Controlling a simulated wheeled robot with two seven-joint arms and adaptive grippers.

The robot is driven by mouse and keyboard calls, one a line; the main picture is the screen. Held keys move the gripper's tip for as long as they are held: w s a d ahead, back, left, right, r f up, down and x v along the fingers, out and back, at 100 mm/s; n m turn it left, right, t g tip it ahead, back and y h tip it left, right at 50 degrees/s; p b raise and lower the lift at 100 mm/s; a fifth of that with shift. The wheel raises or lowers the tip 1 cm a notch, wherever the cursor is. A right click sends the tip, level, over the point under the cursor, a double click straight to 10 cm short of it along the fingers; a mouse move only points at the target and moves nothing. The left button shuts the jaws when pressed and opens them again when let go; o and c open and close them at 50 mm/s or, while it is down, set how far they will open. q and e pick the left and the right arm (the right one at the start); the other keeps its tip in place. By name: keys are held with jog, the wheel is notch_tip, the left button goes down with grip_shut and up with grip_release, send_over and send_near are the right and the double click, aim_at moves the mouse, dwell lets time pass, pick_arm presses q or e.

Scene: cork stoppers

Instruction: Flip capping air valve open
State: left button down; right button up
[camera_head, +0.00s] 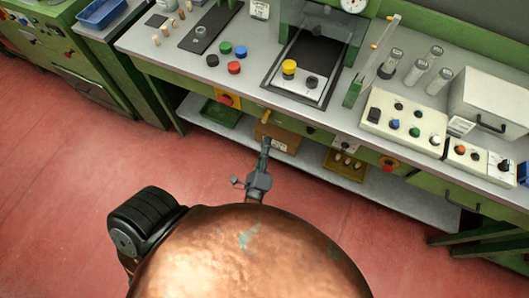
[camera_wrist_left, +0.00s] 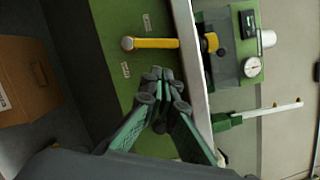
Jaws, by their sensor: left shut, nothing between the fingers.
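The capping air valve shows as a yellow lever (camera_wrist_left: 155,43) with a round metal end on the green front panel in the left wrist view. In the head view the lever (camera_head: 266,117) is small, just under the bench's front edge. My left gripper (camera_head: 266,141) is in front of the bench, just below the lever in that picture. In the left wrist view the gripper (camera_wrist_left: 164,77) has its fingertips together and empty, with a visible gap to the lever. I cannot tell the exact depth between them. My right gripper is not in view.
The bench front edge (camera_wrist_left: 193,75) runs close beside the fingers. A press with a gauge (camera_head: 354,5) and a yellow knob (camera_head: 289,68) stands on top. A cardboard box (camera_head: 283,139) sits on the lower shelf. The red floor before the bench is clear.

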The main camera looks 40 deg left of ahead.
pick_arm(q)
jog(key=shift+v, duration=2.2)
